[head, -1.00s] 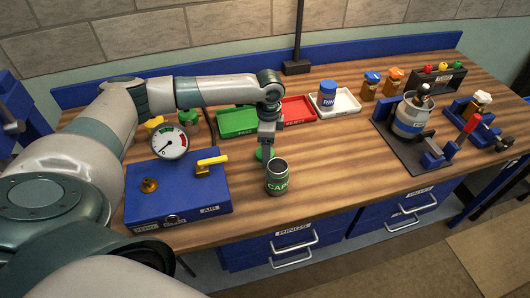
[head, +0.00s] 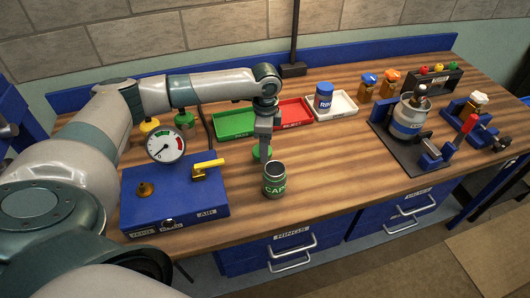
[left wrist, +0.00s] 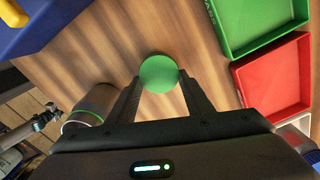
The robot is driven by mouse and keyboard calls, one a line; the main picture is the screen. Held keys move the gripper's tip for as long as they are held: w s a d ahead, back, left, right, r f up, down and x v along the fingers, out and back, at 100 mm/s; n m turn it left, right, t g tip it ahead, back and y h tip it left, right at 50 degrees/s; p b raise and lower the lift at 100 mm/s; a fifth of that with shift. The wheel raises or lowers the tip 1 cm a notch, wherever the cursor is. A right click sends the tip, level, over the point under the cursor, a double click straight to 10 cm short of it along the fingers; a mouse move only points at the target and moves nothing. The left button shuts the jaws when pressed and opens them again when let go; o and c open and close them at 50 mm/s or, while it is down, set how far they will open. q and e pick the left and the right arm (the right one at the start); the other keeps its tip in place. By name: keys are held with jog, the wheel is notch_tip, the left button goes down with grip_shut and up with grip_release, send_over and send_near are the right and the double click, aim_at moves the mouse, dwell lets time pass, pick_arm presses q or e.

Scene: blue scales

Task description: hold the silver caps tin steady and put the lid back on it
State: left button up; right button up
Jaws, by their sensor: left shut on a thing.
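The silver caps tin (head: 275,187) stands upright and open on the wooden bench, with a green CAPS label. It also shows at the left of the left wrist view (left wrist: 92,106). The round green lid (head: 261,152) is just behind the tin in the head view, apart from its rim. My left gripper (head: 262,153) points down and is shut on the lid. In the left wrist view the lid (left wrist: 158,74) sits between the two dark fingertips. Its height above the bench is hard to tell. My right gripper is not in view.
A blue box with a gauge (head: 175,203) stands left of the tin. A green tray (head: 234,124), a red tray (head: 292,113) and a white tray (head: 343,104) lie behind. A clamped jar (head: 408,121) is at right. Bench right of the tin is clear.

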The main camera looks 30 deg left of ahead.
pick_arm(q)
jog(key=shift+r+b, duration=0.3)
jog(key=shift+r, duration=0.4)
jog(key=d+r+b, duration=0.3)
jog(key=d+r, duration=0.4)
jog(key=d, duration=0.4)
jog(key=shift+w+d, duration=0.15)
jog(key=shift+d, duration=0.2)
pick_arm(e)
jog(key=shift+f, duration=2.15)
pick_arm(q)
jog(key=shift+r, duration=0.1)
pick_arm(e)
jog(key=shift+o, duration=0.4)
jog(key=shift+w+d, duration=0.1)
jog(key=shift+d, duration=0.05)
